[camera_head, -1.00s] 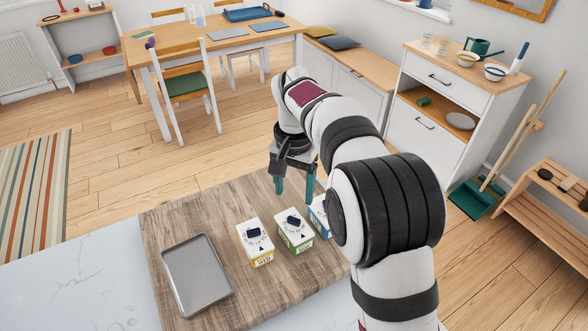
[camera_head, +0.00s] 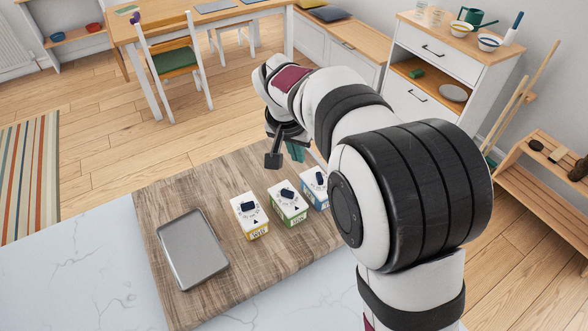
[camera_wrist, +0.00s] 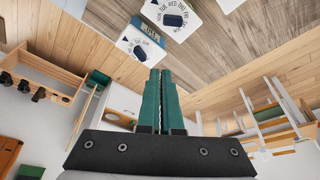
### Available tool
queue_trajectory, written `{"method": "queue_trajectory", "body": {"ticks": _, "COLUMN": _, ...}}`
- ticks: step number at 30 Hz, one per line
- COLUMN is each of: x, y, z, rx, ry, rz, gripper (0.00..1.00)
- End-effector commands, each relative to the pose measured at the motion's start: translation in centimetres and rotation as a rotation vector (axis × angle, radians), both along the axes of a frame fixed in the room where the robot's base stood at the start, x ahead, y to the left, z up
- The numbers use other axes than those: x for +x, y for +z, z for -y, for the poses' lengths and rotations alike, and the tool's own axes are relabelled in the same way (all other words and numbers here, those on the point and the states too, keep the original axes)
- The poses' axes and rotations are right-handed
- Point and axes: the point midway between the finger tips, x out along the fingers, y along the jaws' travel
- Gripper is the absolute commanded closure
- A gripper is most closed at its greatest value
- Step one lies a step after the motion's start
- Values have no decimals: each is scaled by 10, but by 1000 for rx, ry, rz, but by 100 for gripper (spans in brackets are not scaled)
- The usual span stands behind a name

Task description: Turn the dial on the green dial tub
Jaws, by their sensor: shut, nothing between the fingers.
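The green dial tub (camera_head: 289,212) is a white-topped box with a green band and a dark navy dial (camera_head: 287,194). It stands between the yellow dial tub (camera_head: 256,232) and the blue dial tub (camera_head: 320,200). My gripper (camera_head: 295,153) is shut and empty, its teal fingers together, above and behind the tubs, apart from them. In the wrist view my gripper (camera_wrist: 161,72) points towards the blue tub (camera_wrist: 148,30). Another tub top with its dial (camera_wrist: 173,20), seemingly the green tub's, shows beyond at the upper edge, partly cut off.
A grey metal tray (camera_head: 192,250) lies left of the tubs on the wooden board (camera_head: 160,192). My arm covers the board's right side. Bare board lies behind the tubs. A white cabinet (camera_head: 425,82) and a dining table (camera_head: 165,25) stand farther back.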

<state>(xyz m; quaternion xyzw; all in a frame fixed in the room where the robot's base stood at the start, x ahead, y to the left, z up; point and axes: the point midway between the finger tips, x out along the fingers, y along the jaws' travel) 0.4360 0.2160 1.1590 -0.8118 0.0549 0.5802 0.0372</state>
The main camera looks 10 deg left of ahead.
Motion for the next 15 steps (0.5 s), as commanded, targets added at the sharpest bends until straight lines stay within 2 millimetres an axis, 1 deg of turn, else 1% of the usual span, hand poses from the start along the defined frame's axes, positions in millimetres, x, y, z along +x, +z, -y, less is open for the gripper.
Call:
{"method": "queue_trajectory", "body": {"ticks": 5, "x": 8, "y": -24, "z": 1, "rx": 1, "ry": 3, "rz": 5, "gripper": 100}}
{"method": "queue_trajectory", "body": {"ticks": 15, "x": 32, "y": -94, "z": 4, "rx": 2, "ry": 2, "rz": 5, "gripper": 100}}
